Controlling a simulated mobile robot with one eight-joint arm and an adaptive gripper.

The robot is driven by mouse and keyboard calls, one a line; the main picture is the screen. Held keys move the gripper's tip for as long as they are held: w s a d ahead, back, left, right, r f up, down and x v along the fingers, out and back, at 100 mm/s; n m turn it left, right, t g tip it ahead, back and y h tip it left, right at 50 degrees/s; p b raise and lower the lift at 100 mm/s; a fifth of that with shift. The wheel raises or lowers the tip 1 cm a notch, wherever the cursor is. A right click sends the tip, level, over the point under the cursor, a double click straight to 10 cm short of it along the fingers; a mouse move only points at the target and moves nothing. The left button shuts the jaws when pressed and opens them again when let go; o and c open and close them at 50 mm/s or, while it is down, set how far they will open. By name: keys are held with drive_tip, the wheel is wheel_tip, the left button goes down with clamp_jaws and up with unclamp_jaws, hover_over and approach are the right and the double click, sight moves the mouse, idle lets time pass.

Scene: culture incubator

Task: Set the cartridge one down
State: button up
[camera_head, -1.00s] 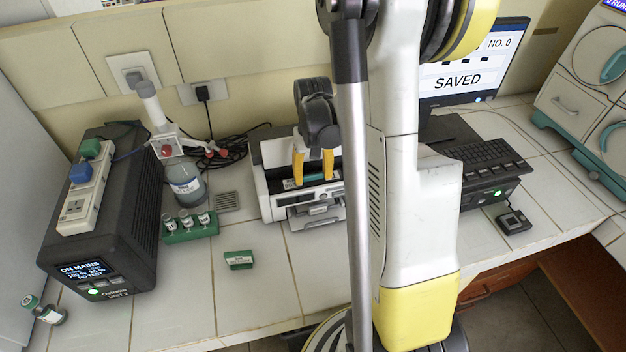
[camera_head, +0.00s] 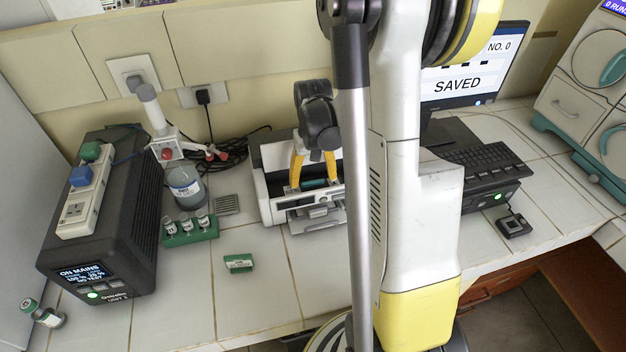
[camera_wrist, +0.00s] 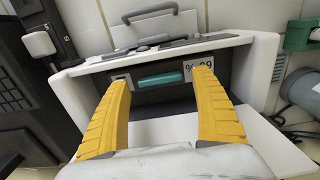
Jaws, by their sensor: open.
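A teal cartridge (camera_wrist: 160,79) lies in the dark slot of a white printer-like machine (camera_head: 266,194), beside a white label with black marks. It also shows in the head view (camera_head: 314,184), low in the machine's opening. My gripper (camera_head: 315,180) reaches down into this opening from above. Its yellow fingers are spread, one on each side of the cartridge, with a gap visible between them and it. In the wrist view my gripper (camera_wrist: 162,76) is open and empty, its fingertips near the cartridge's two ends. The cartridge's underside is hidden.
A green block (camera_head: 238,263) lies on the tiled bench, with free tiles around it. A keyboard (camera_head: 487,163) and monitor reading SAVED (camera_head: 462,75) are right.

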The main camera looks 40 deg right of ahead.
sight(312, 182)
wheel_tip(312, 182, up, 11)
drive_tip(key=p, duration=0.3)
drive_tip(key=s+a+r+n+t, duration=0.2)
drive_tip(key=s+a+r+t, duration=0.1)
drive_tip(key=a, duration=0.8)
drive_tip(key=s+a+r+n+t, duration=0.3)
drive_tip(key=s+a+r, duration=0.3)
drive_tip(key=a, duration=0.4)
drive_tip(key=shift+a+t, duration=0.4)
drive_tip(key=shift+t, duration=0.2)
drive_tip(key=shift+d, duration=0.1)
